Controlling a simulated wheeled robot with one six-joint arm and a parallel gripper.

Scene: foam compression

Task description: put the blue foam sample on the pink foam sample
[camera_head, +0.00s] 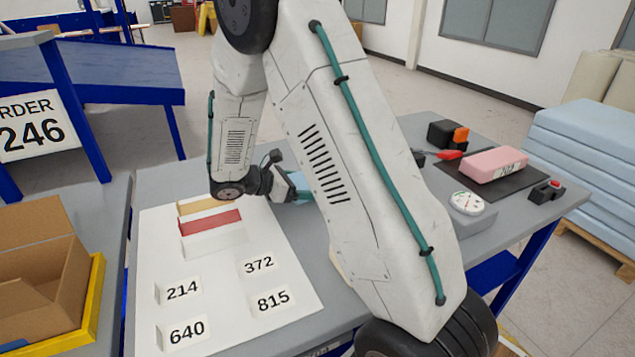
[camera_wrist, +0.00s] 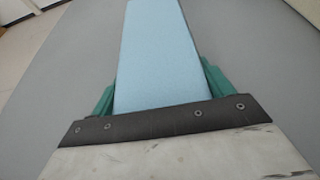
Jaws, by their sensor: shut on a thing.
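The blue foam sample (camera_wrist: 160,55) is a light blue block that fills the middle of the wrist view. My gripper (camera_wrist: 162,90) is shut on it, with a green finger against each long side. In the head view my gripper (camera_head: 290,194) is behind the table's middle, partly hidden by my own arm, and only a sliver of blue shows there. The pink foam sample (camera_head: 494,164) is a flat pink block with a white number label. It lies on a dark mat (camera_head: 518,184) at the right of the table, apart from my gripper.
A dial gauge (camera_head: 467,203), a black device with an orange part (camera_head: 449,134) and a red-button box (camera_head: 545,191) stand around the mat. A white board (camera_head: 240,300) with number cards and coloured strips lies left. A cardboard box (camera_head: 40,265) is far left.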

